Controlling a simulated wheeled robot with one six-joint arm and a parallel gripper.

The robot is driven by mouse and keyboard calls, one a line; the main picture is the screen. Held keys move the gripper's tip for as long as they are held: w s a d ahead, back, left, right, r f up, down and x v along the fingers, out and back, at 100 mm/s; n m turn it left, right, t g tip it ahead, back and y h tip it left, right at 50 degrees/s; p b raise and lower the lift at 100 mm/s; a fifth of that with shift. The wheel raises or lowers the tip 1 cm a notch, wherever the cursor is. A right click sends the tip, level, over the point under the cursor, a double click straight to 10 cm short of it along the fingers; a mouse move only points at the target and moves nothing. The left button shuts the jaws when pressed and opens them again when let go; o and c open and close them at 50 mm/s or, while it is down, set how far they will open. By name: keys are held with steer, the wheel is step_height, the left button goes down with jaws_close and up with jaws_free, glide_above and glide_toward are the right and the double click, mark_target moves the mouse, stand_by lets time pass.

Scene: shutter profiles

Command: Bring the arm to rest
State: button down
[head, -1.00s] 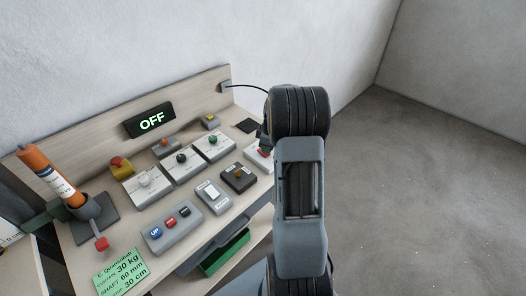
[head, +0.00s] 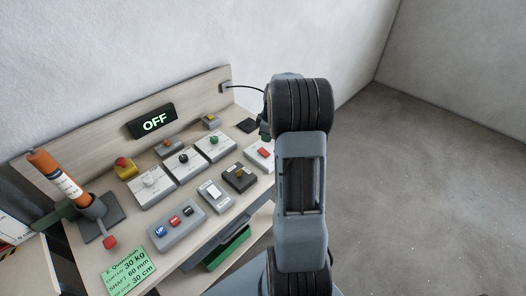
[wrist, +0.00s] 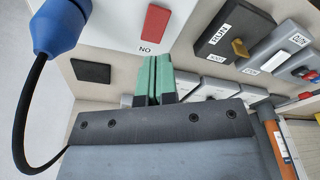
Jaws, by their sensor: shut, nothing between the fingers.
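My gripper (wrist: 155,82) shows in the wrist view as two green fingers side by side, shut with nothing between them. The fingertips point toward a light box with a red rocker switch (wrist: 156,22) marked "NO"; contact cannot be told. In the head view my arm (head: 301,175) stands upright right of the bench, bent at the top, and hides most of the gripper. The red switch (head: 264,153) also shows there, just left of the arm.
The bench (head: 75,143) holds several control boxes, an "OFF" display (head: 152,121), an orange cylinder (head: 56,176) in a stand and a green card (head: 128,271). A blue plug (wrist: 60,26) with black cable is close left of my gripper. Floor at right (head: 430,190) is clear.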

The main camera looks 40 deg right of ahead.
stand_by(0.4)
steer(key=shift+m, duration=0.7)
steer(key=s+f+m, duration=0.1)
steer(key=s+a+m, duration=0.1)
steer(key=shift+f+m+g, duration=0.35)
steer(key=shift+m+g, duration=0.05)
steer(key=s+a+r+m+t, duration=0.1)
steer(key=s+a+r, duration=0.3)
steer(key=a, duration=0.3)
steer(key=s+a+r+m+t, duration=0.1)
steer(key=s+a+r, duration=0.4)
steer(key=a, duration=0.3)
steer(key=s+a+r+m+t+h, duration=0.1)
steer(key=s+a+r+m+t, duration=0.1)
steer(key=s+a+r, duration=0.3)
steer(key=shift+s+a, duration=0.85)
steer(key=shift+a, duration=0.3)
steer(key=shift+r, duration=0.1)
